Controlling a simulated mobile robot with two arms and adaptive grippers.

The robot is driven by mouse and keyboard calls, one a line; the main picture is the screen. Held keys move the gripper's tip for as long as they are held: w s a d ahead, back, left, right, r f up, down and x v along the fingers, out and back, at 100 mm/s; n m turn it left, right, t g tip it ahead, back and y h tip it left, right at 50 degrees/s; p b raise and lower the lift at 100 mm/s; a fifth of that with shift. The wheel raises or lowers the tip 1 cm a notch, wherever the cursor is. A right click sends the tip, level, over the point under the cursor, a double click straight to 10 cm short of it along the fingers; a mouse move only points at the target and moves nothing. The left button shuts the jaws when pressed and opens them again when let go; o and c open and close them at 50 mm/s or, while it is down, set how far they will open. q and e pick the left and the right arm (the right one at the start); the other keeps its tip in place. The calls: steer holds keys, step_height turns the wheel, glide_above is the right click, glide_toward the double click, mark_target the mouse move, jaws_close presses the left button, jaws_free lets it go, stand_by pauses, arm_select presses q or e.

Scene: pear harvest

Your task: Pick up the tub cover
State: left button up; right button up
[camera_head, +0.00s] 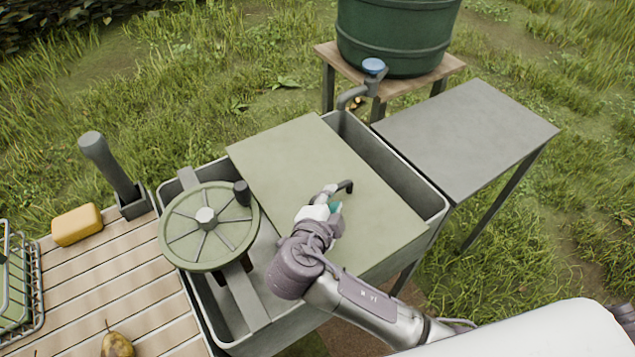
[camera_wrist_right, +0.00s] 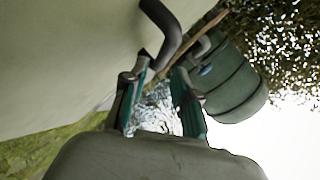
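The tub cover (camera_head: 290,165) is a flat, pale green square panel lying over the right part of the grey tub (camera_head: 432,211). Its dark bar handle (camera_head: 347,186) stands up near the middle. My right gripper (camera_head: 332,198) is at this handle, low over the cover. In the right wrist view, the handle (camera_wrist_right: 168,38) reaches down to between the tips of the gripper's two teal-lined fingers (camera_wrist_right: 160,72). The fingers are apart, and I see no clear grip on the handle. The cover's surface (camera_wrist_right: 70,60) fills the left of that view. My left gripper is not in view.
A slatted table with a yellow block (camera_head: 77,225) and a pear (camera_head: 117,345) is at left. A grey side table (camera_head: 465,130) and green barrel (camera_head: 395,35) stand beyond.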

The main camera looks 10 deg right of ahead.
steer(key=shift+w+d, duration=0.15)
steer(key=shift+w, duration=0.1)
steer(key=p+x, duration=0.1)
steer(key=x, duration=0.3)
steer(key=shift+w+f, duration=0.15)
steer(key=shift+w, duration=0.05)
steer(key=shift+w+d+f, duration=0.1)
steer(key=shift+w+f, duration=0.1)
steer(key=shift+c, duration=0.3)
jaws_close()
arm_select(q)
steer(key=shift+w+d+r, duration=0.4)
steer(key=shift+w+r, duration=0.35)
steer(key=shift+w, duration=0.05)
arm_select(e)
steer(key=shift+r, duration=0.1)
